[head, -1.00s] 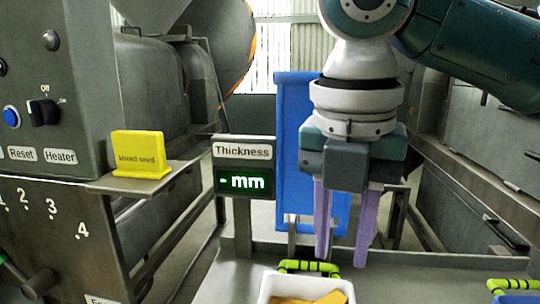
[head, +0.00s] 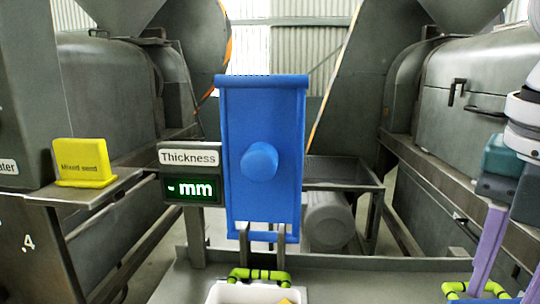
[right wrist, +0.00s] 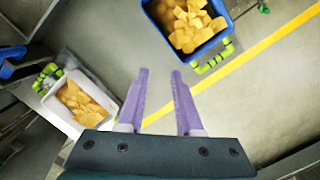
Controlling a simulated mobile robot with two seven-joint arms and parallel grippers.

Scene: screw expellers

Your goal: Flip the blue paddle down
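The blue paddle (head: 264,115) stands upright in the middle of the head view. It is a tall flat panel with a round blue knob (head: 259,162) on its face, and its lower end meets a bar between grey brackets. My right gripper (head: 503,290) is at the right edge of the head view, well to the right of the paddle and not touching it. In the right wrist view its two purple fingers (right wrist: 160,72) are apart with nothing between them. My left gripper is not in view.
A Thickness display (head: 190,174) stands left of the paddle. A white bin (right wrist: 62,108) and a blue bin (right wrist: 186,48), both holding yellow-orange pieces, show in the right wrist view. A yellow sign (head: 83,163) sits on a shelf at left. Large grey machines flank the scene.

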